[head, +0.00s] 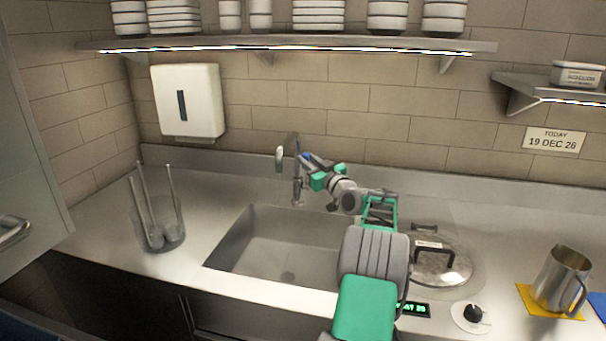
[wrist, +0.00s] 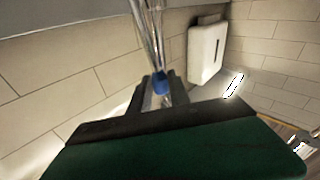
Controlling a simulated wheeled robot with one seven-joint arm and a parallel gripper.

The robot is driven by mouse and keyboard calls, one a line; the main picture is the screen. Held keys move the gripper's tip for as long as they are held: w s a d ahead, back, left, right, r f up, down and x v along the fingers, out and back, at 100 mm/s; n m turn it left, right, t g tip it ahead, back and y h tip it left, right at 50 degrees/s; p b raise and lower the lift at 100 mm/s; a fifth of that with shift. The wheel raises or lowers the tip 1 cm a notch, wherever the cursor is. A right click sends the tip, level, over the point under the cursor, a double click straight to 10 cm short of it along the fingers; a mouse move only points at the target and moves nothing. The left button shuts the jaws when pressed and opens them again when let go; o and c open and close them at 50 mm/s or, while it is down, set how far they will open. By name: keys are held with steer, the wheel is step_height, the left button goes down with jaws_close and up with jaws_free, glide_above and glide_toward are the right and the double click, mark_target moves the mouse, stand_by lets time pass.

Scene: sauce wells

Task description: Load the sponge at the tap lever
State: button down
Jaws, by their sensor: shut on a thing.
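The chrome tap (head: 297,172) stands behind the sink, with its spout (head: 279,158) bent to the left. My gripper (head: 307,162) reaches it from the right. In the wrist view my gripper (wrist: 161,90) is shut around a small blue piece (wrist: 161,80) at the lower end of the chrome tap parts (wrist: 148,35); it looks like the blue-marked tap lever. The blue also shows at the fingertips in the head view. I make out no sponge in either view. Whether water is running I cannot tell.
The sink basin (head: 240,242) looks empty. A clear container (head: 170,233) with upright utensils stands left. A glass-lidded pan (head: 460,272), a knob (head: 473,313) and a metal jug (head: 562,278) on a yellow mat are right. A towel dispenser (head: 205,100) hangs on the wall.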

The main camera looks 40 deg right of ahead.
steer(key=shift+f, duration=0.1)
steer(key=c, duration=1.4)
jaws_free()
steer(key=shift+s+d, duration=0.1)
steer(key=shift+s, duration=0.05)
steer(key=shift+o, duration=1)
steer(key=r+b+v, duration=0.1)
steer(key=v, duration=0.6)
steer(key=shift+s+f, duration=0.35)
steer(key=shift+f, duration=0.1)
